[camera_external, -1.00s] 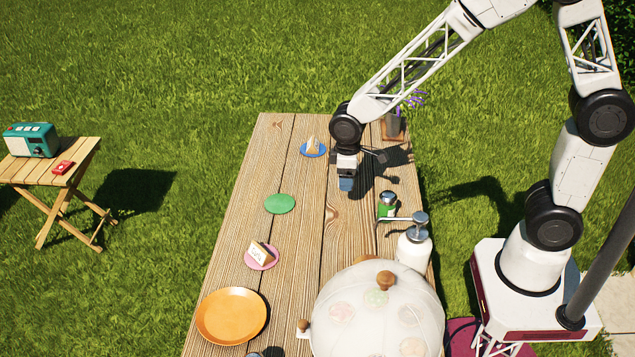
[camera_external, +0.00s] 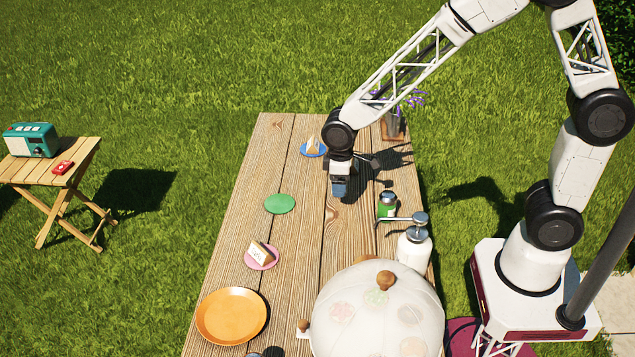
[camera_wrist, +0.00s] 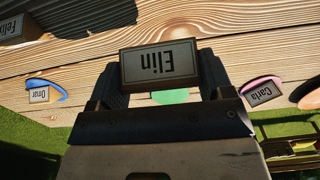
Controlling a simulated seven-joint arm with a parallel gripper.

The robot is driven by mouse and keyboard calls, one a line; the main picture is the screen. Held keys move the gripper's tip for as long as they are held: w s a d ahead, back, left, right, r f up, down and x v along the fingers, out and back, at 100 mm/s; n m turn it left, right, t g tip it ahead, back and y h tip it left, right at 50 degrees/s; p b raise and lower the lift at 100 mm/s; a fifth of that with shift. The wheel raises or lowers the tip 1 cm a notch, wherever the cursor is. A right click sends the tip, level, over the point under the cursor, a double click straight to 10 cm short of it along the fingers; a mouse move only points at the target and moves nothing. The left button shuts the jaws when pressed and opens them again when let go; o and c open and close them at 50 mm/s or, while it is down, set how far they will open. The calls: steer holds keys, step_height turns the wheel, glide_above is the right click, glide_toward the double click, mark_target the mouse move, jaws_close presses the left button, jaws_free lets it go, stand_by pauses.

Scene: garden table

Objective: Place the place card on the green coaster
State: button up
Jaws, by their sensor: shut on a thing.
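My gripper (camera_wrist: 160,85) is shut on a place card (camera_wrist: 160,63) that reads "Elin", upside down in the wrist view. In the external view my gripper (camera_external: 339,188) is over the middle of the table, right of the green coaster (camera_external: 280,204). The held card is not clearly visible there. The green coaster lies flat with nothing on it. It also shows in the wrist view (camera_wrist: 170,96), partly hidden behind the card and fingers.
A blue coaster (camera_external: 313,150) and a pink coaster (camera_external: 259,259) each hold a card. An orange plate (camera_external: 231,316), a domed cover (camera_external: 376,325), a pump bottle (camera_external: 414,246) and a green jar (camera_external: 387,205) stand on the table. The wood around the green coaster is clear.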

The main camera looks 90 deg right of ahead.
steer(key=shift+w+a+f, duration=0.4)
steer(key=shift+w+f, duration=0.2)
steer(key=shift+w+a+f, duration=0.4)
steer(key=shift+w+f, duration=0.15)
steer(key=shift+f, duration=0.05)
steer(key=shift+w, duration=0.1)
glide_above(279, 203)
steer(key=shift+f, duration=0.7)
steer(key=shift+f, duration=1.75)
steer(key=shift+f, duration=0.15)
steer(key=o, duration=0.9)
